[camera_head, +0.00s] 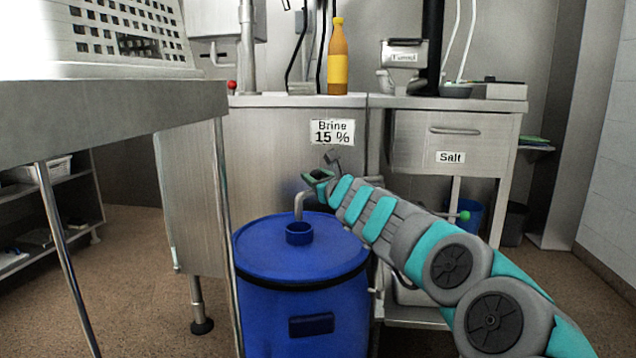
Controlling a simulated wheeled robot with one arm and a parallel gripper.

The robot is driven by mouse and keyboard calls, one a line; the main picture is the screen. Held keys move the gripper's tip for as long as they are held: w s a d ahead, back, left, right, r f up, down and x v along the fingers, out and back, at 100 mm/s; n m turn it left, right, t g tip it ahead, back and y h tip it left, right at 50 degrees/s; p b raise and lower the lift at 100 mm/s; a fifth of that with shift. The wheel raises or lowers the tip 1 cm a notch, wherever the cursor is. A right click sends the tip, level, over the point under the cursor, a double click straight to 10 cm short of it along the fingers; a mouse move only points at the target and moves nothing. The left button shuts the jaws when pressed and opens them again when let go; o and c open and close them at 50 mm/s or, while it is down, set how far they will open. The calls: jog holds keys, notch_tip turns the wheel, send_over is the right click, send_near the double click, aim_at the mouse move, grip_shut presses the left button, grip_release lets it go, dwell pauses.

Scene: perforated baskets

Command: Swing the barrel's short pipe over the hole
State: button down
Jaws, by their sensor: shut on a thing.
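The blue barrel (300,290) stands on the floor in front of the steel cabinet, with a blue lid. A raised blue collar around the hole (299,235) sits on the lid. The short grey pipe (299,206) is bent: one leg hangs down at the collar and its upper part runs right toward my gripper. I cannot tell whether its lower end is inside the collar or just behind it. My gripper (317,180) is above the lid, at the pipe's upper part, and shut on it. The arm hides the grip and the lid's right edge.
A steel table (110,115) fills the left, its leg close to the barrel. The steel counter (350,101) behind carries an orange bottle (338,60). Labels read "Brine 15 %" (332,132) and "Salt" (450,157). A blue bucket (470,217) stands below right.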

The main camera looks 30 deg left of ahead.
jog(key=shift+a+r, duration=0.1)
dwell(0.3)
jog(key=c, duration=0.5)
grip_release()
jog(key=shift+a, duration=0.1)
jog(key=shift+b+v, duration=0.9)
jog(key=shift+v, duration=0.5)
jog(key=b+v, duration=0.1)
jog(key=v, duration=0.2)
jog(key=shift+b+v, duration=0.5)
jog(key=shift+v, duration=0.45)
